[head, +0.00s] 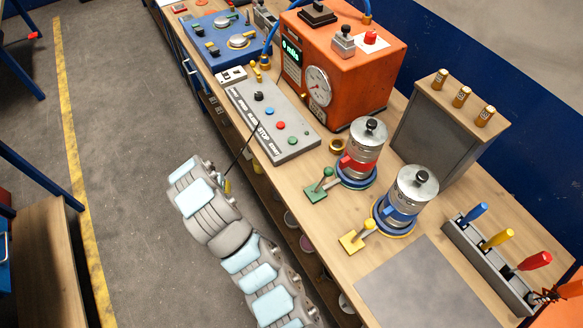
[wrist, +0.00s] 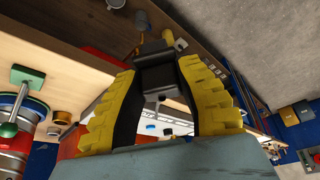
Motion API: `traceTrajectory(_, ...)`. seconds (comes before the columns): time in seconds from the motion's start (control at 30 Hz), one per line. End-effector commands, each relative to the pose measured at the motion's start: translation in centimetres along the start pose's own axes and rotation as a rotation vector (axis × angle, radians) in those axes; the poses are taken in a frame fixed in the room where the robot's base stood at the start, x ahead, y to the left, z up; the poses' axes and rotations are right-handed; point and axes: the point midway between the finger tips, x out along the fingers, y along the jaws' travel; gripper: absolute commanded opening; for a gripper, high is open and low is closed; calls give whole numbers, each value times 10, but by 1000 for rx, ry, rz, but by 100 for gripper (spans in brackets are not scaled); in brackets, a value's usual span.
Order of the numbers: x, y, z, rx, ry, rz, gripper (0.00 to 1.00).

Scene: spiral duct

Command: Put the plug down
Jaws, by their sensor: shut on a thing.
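My gripper (wrist: 161,72) has yellow, ridged fingers. It is shut on a dark, block-shaped thing, apparently the plug (wrist: 158,78), which sits between the fingertips. A small brass-coloured piece (wrist: 168,38) shows just beyond it; I cannot tell whether it is part of the plug. In the head view my gripper (head: 227,184) is at the front edge of the bench, left of the grey button panel, mostly hidden by my arm. A thin dark line runs from there towards the panel. The plug cannot be made out in that view.
The grey button panel (head: 272,121) lies on the wooden bench before an orange box with a dial (head: 335,64). Two metal canisters (head: 363,150) (head: 411,190) stand to the right. A grey block (head: 440,132) carries brass cylinders. A bare grey mat (head: 425,290) lies nearer.

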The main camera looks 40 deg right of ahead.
Motion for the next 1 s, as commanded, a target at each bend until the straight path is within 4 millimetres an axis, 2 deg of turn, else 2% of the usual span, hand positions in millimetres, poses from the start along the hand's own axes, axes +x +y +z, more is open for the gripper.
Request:
traceTrajectory(0.03, -9, 19, -12, 101, -3, 41, 0)
traceTrajectory(0.17, -12, 69, -29, 368, 0, 152, 0)
traceTrajectory(0.3, -19, 118, -36, 630, 3, 265, 0)
traceTrajectory(0.4, -25, 143, -36, 768, 5, 323, 0)
traceTrajectory(0.53, -31, 163, -35, 880, 8, 372, 0)
traceTrajectory(0.67, -31, 173, -35, 927, 10, 394, 0)
traceTrajectory(1.0, 3, 190, -56, 933, 12, 400, 0)
